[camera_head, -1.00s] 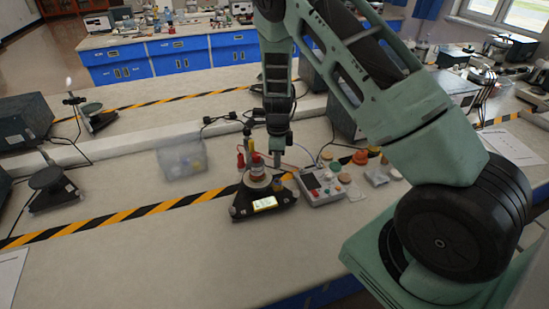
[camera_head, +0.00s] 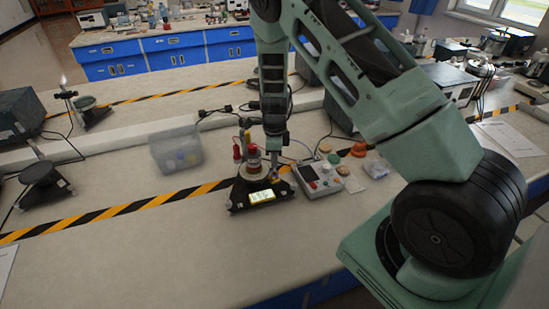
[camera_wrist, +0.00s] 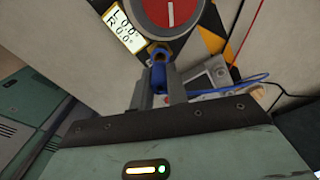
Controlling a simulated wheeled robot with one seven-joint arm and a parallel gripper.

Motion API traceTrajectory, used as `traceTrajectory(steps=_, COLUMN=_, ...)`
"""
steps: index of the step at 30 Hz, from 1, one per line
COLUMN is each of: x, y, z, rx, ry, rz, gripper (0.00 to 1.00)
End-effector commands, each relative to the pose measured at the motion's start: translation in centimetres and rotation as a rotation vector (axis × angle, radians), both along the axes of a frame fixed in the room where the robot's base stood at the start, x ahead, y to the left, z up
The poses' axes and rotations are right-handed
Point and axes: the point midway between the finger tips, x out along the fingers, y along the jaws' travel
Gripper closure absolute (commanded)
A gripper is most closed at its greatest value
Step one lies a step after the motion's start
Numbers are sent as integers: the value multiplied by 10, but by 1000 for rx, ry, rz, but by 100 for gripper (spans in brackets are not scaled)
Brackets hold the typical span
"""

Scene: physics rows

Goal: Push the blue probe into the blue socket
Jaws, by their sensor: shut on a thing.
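The blue probe (camera_wrist: 159,79) is between the two grey fingers of my gripper (camera_wrist: 158,90) in the wrist view. My gripper is shut on it. The blue socket (camera_wrist: 155,48) is a blue collar on the black triangular device, right in front of the probe tip. The probe lines up with it and looks close to or touching it; I cannot tell how deep the tip is. In the head view my gripper (camera_head: 274,172) is at the right rear side of the device (camera_head: 264,197), which has a lit display. The probe and socket are too small to make out there.
Red and yellow leads (camera_head: 239,150) stand at the device's left rear. A grey meter box (camera_head: 319,178) is close on the right, with a blue cable (camera_wrist: 245,80) nearby. A clear bin (camera_head: 177,150) stands at the left. The front of the bench (camera_head: 150,250) is clear.

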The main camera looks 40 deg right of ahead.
Motion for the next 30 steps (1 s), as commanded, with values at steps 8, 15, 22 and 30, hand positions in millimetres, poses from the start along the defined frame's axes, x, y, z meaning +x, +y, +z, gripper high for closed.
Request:
traceTrajectory(steps=8, x=0, y=0, z=-3, rx=0, ry=0, rz=0, gripper=100)
traceTrajectory(steps=15, x=0, y=0, z=-6, rx=0, ry=0, rz=0, gripper=100)
traceTrajectory(steps=22, x=0, y=0, z=-10, rx=0, ry=0, rz=0, gripper=100)
traceTrajectory(steps=30, x=0, y=0, z=-13, rx=0, ry=0, rz=0, gripper=100)
